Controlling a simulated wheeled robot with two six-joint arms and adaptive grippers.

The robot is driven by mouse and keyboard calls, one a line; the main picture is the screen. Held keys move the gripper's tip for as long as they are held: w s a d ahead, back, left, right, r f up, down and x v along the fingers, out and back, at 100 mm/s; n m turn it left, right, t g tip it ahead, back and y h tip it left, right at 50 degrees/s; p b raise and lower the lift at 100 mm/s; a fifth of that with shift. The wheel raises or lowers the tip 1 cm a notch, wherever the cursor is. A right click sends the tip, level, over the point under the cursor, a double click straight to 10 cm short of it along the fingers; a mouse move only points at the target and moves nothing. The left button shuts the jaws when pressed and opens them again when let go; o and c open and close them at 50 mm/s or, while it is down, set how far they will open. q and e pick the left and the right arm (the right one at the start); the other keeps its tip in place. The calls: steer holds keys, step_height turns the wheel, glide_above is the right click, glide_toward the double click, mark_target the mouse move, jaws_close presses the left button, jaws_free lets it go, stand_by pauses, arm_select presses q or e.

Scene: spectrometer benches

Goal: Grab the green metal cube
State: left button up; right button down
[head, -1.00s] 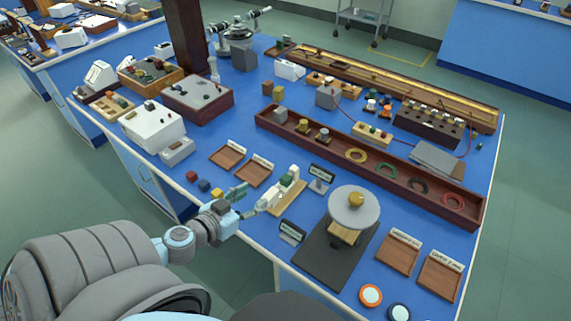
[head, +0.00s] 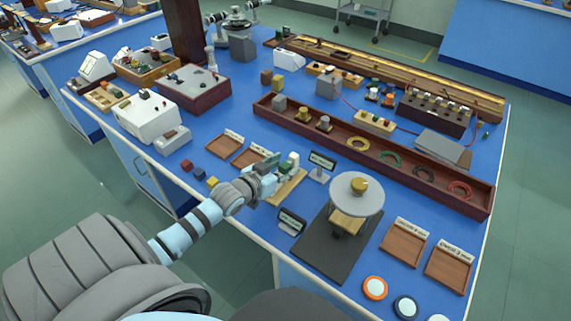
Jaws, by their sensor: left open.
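A small green cube (head: 284,169) sits at a small wooden stand (head: 287,188) with white parts, near the front middle of the blue bench. My left gripper (head: 272,168) reaches in from the left and is open, with its fingers close beside the green cube. The gripper hides part of the stand, and I cannot tell whether the fingers touch the cube. My right gripper is not in view.
Red (head: 187,165), blue (head: 199,174) and yellow (head: 212,183) cubes lie left of my arm. A round grey platform (head: 345,202) stands right of the stand on a dark base. A small sign (head: 291,221) and wooden trays (head: 222,148) are close by.

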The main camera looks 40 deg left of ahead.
arm_select(q)
steer(key=shift+s+r, duration=0.1)
steer(key=shift+r, duration=0.05)
jaws_close()
